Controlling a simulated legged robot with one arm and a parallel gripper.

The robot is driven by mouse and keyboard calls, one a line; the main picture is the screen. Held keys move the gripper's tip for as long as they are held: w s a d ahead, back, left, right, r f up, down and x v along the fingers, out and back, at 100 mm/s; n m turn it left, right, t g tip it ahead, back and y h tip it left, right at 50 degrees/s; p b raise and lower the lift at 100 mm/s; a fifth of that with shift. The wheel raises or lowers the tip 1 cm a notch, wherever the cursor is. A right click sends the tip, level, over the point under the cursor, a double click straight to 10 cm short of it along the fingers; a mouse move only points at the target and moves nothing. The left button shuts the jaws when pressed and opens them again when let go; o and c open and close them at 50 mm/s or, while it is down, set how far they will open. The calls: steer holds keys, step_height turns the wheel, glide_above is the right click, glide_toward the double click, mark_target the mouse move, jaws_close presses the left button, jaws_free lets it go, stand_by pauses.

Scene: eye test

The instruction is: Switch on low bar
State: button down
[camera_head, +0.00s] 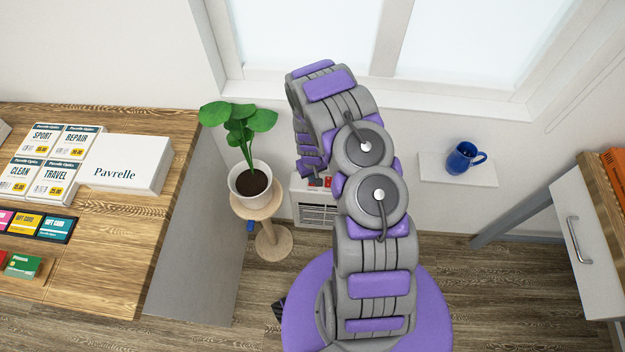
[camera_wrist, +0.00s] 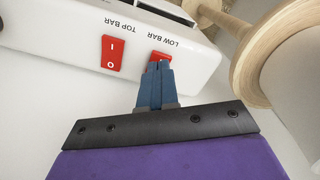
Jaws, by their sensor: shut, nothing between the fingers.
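A white heater (camera_head: 316,215) stands on the floor below the window, partly hidden behind my arm. In the wrist view the heater's top (camera_wrist: 55,28) shows two red rocker switches with upside-down labels. The TOP BAR switch (camera_wrist: 114,53), marked I and O, is in full view on the left. The LOW BAR switch (camera_wrist: 159,55) is to its right, mostly covered by my fingers. My gripper (camera_wrist: 157,68) is shut and empty, its blue fingertips over the LOW BAR switch. I cannot tell whether they touch it, or which way it is set.
A potted plant (camera_head: 250,180) on a round wooden stand (camera_head: 271,240) is close left of the heater. A wooden counter (camera_head: 105,270) with boxes and cards is at left. A blue mug (camera_head: 461,159) sits on a white ledge (camera_head: 430,170) at right, near a drawer unit (camera_head: 585,245).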

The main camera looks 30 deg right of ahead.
steer(key=shift+f+b, duration=0.4)
steer(key=shift+f, duration=0.5)
stand_by(1.0)
steer(key=shift+r, duration=0.1)
steer(key=shift+r+p, duration=1.95)
steer(key=shift+r, duration=1.45)
